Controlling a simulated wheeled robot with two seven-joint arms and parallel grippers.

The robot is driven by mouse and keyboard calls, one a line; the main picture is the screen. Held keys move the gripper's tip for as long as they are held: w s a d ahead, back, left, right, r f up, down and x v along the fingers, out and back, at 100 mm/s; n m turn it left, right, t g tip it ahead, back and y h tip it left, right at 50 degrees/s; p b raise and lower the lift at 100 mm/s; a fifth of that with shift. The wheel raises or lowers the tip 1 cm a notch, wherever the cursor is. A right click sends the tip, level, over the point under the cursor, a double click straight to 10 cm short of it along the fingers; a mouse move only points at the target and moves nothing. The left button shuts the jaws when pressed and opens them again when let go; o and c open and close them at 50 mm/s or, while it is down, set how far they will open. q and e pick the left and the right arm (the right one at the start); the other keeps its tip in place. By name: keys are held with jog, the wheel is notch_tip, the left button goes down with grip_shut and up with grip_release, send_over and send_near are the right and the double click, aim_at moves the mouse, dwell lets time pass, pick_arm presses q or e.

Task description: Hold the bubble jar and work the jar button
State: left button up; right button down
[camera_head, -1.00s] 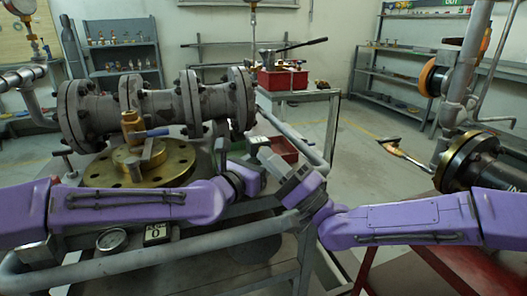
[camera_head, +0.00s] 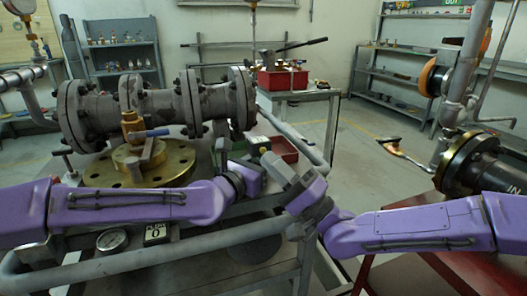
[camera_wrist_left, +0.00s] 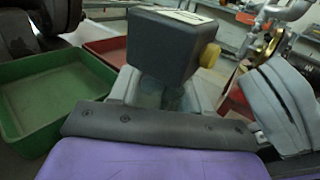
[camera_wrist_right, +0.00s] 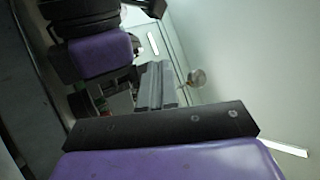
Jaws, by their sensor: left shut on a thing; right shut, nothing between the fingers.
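The bubble jar shows in the left wrist view as a dark grey box (camera_wrist_left: 165,45) with a pale label on top and a yellow button (camera_wrist_left: 210,55) on its right side. My left gripper (camera_wrist_left: 160,92) is shut on it from below. In the head view the jar (camera_head: 258,143) is small above my left gripper (camera_head: 250,172), partly hidden. My right gripper (camera_head: 277,168) is shut and empty, just right of the jar. In the left wrist view it stands right of the button with a gap between. In the right wrist view its shut fingers (camera_wrist_right: 155,85) show; the jar is not clear there.
A grey flanged pipe (camera_head: 160,103) and a brass flange (camera_head: 135,172) stand at the left. A red bin (camera_head: 283,78) sits on a rear table. A green tray (camera_wrist_left: 45,100) lies below my left gripper. A dark flanged pipe (camera_head: 475,165) stands at right.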

jog(key=shift+s, duration=0.1)
jog(key=shift+s+d, duration=0.3)
jog(key=shift+s, duration=0.45)
jog(key=shift+s+d, duration=0.3)
jog(key=shift+s, duration=0.5)
jog(key=shift+s+d, duration=0.3)
jog(key=shift+s, duration=0.45)
pick_arm(q)
jog(key=o, duration=1.3)
